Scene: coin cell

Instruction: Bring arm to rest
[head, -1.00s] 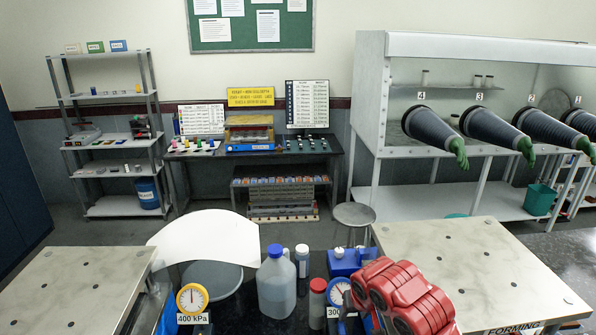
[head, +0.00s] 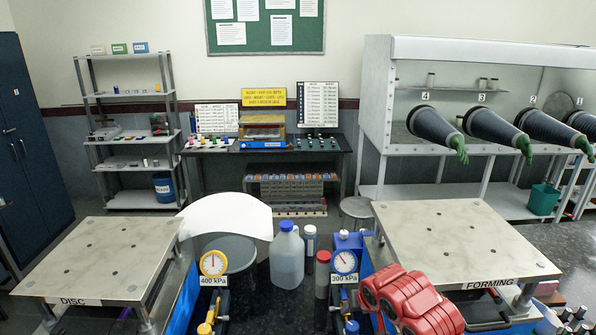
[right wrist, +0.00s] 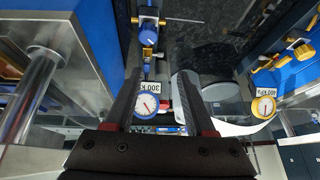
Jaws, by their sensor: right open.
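My right arm's red links (head: 410,302) enter at the bottom right of the head view, beside the forming press. My right gripper (right wrist: 158,84) shows in the right wrist view with its two dark fingers apart and nothing between them. Behind the gap, a pressure gauge (right wrist: 145,105) with a 300 kPa label shows. That gauge also shows in the head view (head: 345,262). My left arm and left gripper are in neither view now.
The forming plate (head: 460,245) stands at the right, the disc plate (head: 105,258) at the left. Between them are a 400 kPa gauge (head: 213,263), a blue-capped jug (head: 287,258) and a red-capped bottle (head: 322,274). A glove box (head: 480,60) stands behind.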

